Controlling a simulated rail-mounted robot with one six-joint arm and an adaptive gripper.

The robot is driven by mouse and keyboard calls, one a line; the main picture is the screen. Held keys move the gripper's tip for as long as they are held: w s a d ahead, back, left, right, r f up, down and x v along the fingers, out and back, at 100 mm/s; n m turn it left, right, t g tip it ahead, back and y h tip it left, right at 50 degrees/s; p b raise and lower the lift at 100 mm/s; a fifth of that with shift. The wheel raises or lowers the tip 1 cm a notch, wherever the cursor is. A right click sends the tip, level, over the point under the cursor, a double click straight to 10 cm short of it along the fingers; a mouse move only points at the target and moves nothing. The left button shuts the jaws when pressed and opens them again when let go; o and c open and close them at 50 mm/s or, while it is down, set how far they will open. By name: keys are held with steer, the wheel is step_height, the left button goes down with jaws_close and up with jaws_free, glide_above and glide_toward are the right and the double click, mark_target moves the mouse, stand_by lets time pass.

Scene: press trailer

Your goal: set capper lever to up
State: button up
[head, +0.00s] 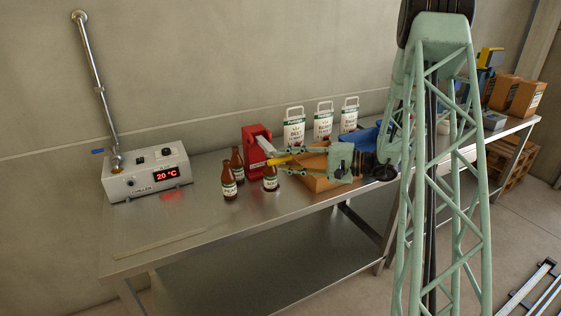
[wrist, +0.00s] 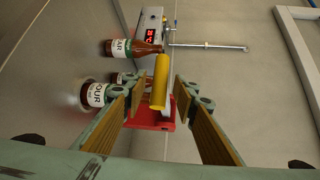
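The red capper (head: 253,145) stands on the steel bench, left of my gripper in the head view. Its grey lever arm (head: 265,146) slopes down and forward to a yellow handle (head: 278,161). In the wrist view the yellow handle (wrist: 160,82) lies between my fingers, with the red capper base (wrist: 150,122) beyond it. My gripper (wrist: 161,88) is open, its two pads apart on either side of the handle, with a visible gap to each. In the head view my gripper (head: 283,160) reaches in from the right. My fingers partly hide the handle.
Brown bottles (head: 229,184) stand near the capper, one (head: 270,180) just below the handle in the head view. A chiller unit (head: 147,178) reading 20 °C stands at left. The bench's front left is mostly clear.

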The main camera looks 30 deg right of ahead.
steer(key=shift+x, duration=1)
jaws_close()
